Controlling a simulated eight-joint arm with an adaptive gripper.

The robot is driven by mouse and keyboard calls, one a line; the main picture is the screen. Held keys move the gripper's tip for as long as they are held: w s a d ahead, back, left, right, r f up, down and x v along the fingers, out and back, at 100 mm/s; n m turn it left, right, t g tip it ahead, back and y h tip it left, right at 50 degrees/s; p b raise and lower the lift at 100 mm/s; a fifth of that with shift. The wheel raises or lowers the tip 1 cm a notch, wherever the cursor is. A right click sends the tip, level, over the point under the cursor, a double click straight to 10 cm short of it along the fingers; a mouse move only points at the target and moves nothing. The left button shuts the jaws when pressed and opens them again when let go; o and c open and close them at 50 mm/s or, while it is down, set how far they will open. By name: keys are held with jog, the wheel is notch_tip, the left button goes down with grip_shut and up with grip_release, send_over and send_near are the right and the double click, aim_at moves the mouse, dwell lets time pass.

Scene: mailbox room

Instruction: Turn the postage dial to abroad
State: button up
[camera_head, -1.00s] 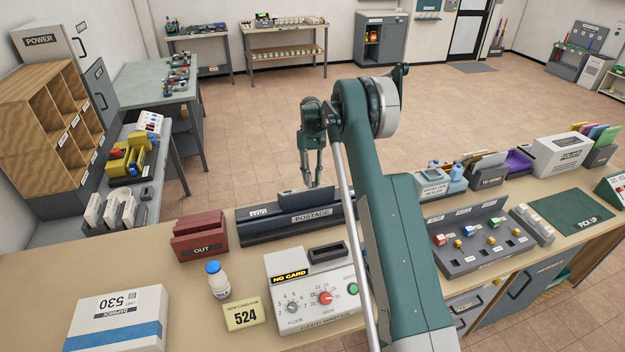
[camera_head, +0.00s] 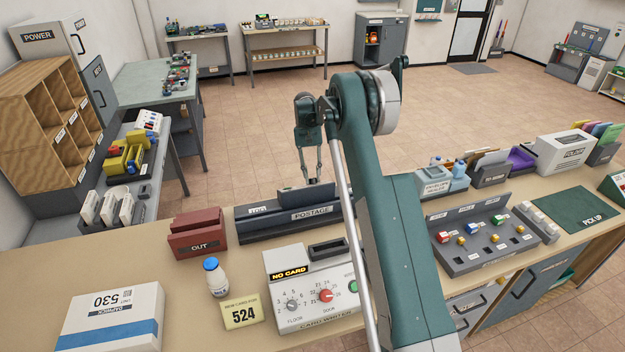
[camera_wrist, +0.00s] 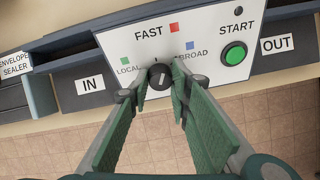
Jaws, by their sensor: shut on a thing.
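The postage dial (camera_wrist: 160,80) is a round black knob on a white panel (camera_wrist: 205,66) in the wrist view. Green LOCAL is to its left, red FAST above it, and blue ABROAD (camera_wrist: 192,54) up and right. My gripper (camera_wrist: 160,85) is shut on the dial, one finger on either side. A pale mark shows on the dial, but its exact setting is hard to read. In the head view my gripper (camera_head: 316,180) is at the far side of the dark POSTAGE machine (camera_head: 262,226); the dial's face is hidden there.
A green START button (camera_wrist: 234,53) is right of the dial, with OUT and IN labels at the panel's sides. In the head view, a red OUT tray (camera_head: 197,240) stands left of the machine and the card writer (camera_head: 345,310) in front. The envelope sealer (camera_head: 434,184) is to the right.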

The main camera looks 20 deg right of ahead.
jog(key=m+b, duration=0.1)
jog(key=m, duration=0.2)
jog(key=shift+a+f+m+h+b, duration=0.1)
jog(key=shift+m+h+b, duration=0.2)
jog(key=shift+h+b, duration=0.1)
jog(key=shift+m+h+b, duration=0.3)
jog(key=shift+m+b, duration=0.15)
jog(key=shift+m, duration=0.95)
jog(key=shift+c, duration=0.2)
jog(key=o, duration=0.9)
jog(key=shift+r, duration=0.2)
jog(key=shift+w+v, duration=0.1)
jog(key=shift+v, duration=2.85)
jog(key=shift+w+v, duration=0.15)
jog(key=shift+v, duration=2.8)
jog(key=shift+a, duration=0.1)
